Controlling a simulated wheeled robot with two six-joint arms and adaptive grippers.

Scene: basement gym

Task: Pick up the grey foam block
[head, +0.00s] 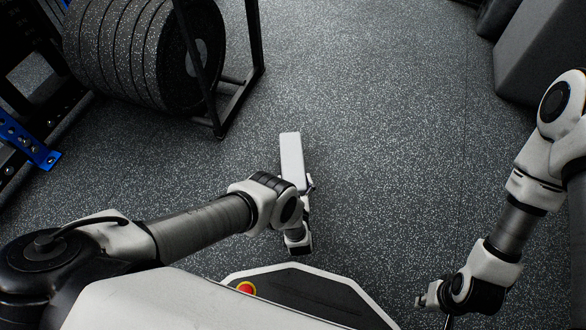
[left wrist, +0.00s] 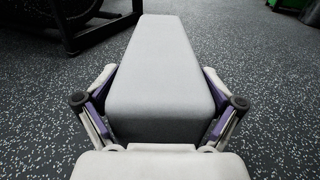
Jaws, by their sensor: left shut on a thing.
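The grey foam block (head: 292,160) is a long, light grey block with rounded edges, in front of my base in the head view. My left gripper (head: 307,184) is at its near end, partly hidden behind my own wrist. In the left wrist view the block (left wrist: 160,75) fills the middle and points away from the camera. The left gripper's fingers (left wrist: 160,113) press on both sides of its near end. I cannot tell whether the block touches the floor. My right gripper (head: 432,300) is at the lower right, far from the block; its fingers are too small to read.
A rack with black speckled weight plates (head: 140,45) stands at the upper left, its foot (head: 220,125) left of the block. A blue bracket (head: 28,145) is at the far left. Dark grey padded blocks (head: 545,50) stand at the upper right. The speckled floor (head: 400,110) between is clear.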

